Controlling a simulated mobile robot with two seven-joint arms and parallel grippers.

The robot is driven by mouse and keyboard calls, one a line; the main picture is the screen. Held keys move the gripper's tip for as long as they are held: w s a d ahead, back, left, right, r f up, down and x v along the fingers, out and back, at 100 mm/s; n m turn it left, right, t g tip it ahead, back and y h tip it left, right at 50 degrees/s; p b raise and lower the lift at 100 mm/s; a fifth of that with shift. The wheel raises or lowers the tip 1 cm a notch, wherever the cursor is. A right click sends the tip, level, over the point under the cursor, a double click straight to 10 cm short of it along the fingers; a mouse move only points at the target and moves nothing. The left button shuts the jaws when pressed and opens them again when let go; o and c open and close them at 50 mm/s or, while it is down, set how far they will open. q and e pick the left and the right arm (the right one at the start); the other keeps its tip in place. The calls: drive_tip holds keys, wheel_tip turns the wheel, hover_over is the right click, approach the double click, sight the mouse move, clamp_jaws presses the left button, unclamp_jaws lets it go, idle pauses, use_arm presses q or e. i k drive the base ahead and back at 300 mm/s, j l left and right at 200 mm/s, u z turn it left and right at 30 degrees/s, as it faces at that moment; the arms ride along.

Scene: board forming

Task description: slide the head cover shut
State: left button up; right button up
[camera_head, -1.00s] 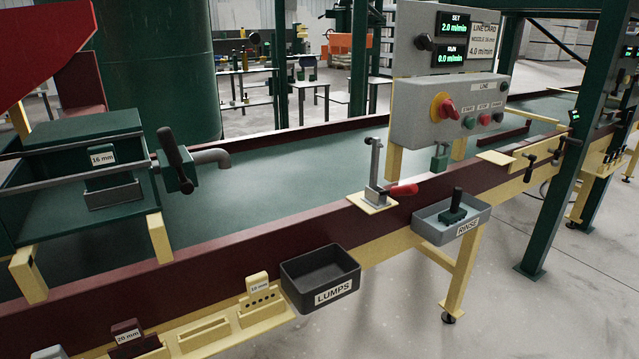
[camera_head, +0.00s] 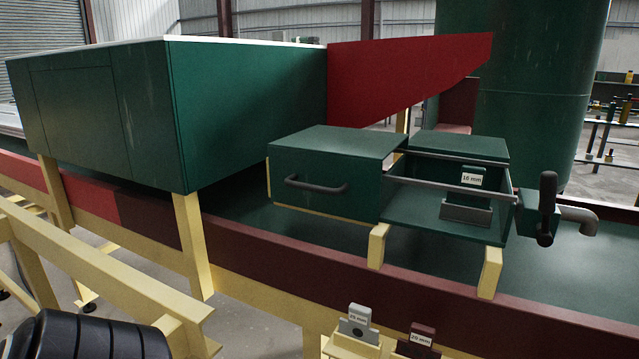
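The head cover (camera_head: 325,160) is a green box with a black bar handle (camera_head: 317,186) on its front face. It sits at the left end of two grey rails (camera_head: 455,188). To its right the head is uncovered, and a grey-based block labelled 16 mm (camera_head: 466,211) stands in the open part. A green valve with a black lever (camera_head: 547,205) and a grey spout is at the right end of the rails.
A large green housing (camera_head: 165,115) stands to the left, with a red sloping panel (camera_head: 400,75) behind the head. Yellow rails (camera_head: 100,270) and a black ribbed cylinder (camera_head: 85,335) are at lower left. Labelled blocks (camera_head: 358,322) sit in a holder at the front.

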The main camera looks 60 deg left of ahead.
sight(337, 170)
drive_tip(key=u, duration=1.75)
drive_tip(key=i+l+z, duration=0.35)
drive_tip(key=k, duration=0.1)
